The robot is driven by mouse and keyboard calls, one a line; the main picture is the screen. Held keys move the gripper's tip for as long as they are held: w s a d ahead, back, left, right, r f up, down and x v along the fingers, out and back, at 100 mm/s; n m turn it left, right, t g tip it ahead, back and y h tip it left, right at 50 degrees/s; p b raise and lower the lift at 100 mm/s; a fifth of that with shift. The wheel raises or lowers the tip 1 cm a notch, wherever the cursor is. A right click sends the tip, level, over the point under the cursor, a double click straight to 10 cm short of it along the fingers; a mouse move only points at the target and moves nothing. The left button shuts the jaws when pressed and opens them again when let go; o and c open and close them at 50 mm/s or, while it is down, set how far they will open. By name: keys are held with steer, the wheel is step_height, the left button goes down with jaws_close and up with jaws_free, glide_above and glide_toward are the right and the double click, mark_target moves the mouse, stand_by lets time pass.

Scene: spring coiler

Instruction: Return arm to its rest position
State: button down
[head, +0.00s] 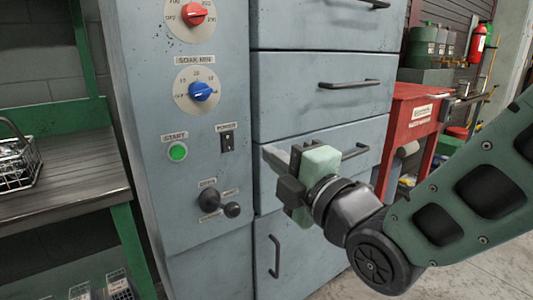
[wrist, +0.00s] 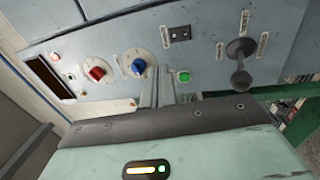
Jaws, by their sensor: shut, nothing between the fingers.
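My arm (head: 470,195) reaches in from the right in the head view. My gripper (head: 272,158) is in front of the grey machine's drawers, to the right of its control panel, with its fingers pointing left. In the wrist view my gripper's fingers (wrist: 157,88) are together and empty, seen against the panel. The panel carries a red knob (head: 193,14), a blue knob (head: 201,91), a lit green start button (head: 178,151), a black power switch (head: 227,138) and a dark lever (head: 230,209). My gripper appears apart from all of these.
A wooden bench (head: 75,175) with a wire basket (head: 18,160) stands at the left. Drawers with handles (head: 349,84) are behind my gripper. A red cart (head: 408,120) and a fire extinguisher (head: 477,45) are at the right. Some concrete floor (head: 460,285) shows at bottom right.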

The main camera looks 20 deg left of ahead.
stand_by(0.3)
steer(key=s+d+f+m+g+h, duration=0.3)
steer(key=d+f+m+g+h, duration=0.2)
steer(key=d+f+m+h, duration=0.35)
steer(key=s+d+f+m+g+h, duration=0.35)
steer(key=s+d+m, duration=0.25)
steer(key=s+d, duration=0.2)
steer(key=s+d+f+m+g+h, duration=0.2)
steer(key=s+d+f+m+g, duration=0.2)
steer(key=s+d+m, duration=0.3)
step_height(320, 180, up, 27)
steer(key=n+p, duration=0.1)
steer(key=p, duration=2.6)
steer(key=shift+s+d, duration=0.25)
steer(key=shift+s, duration=0.1)
steer(key=shift+r, duration=0.1)
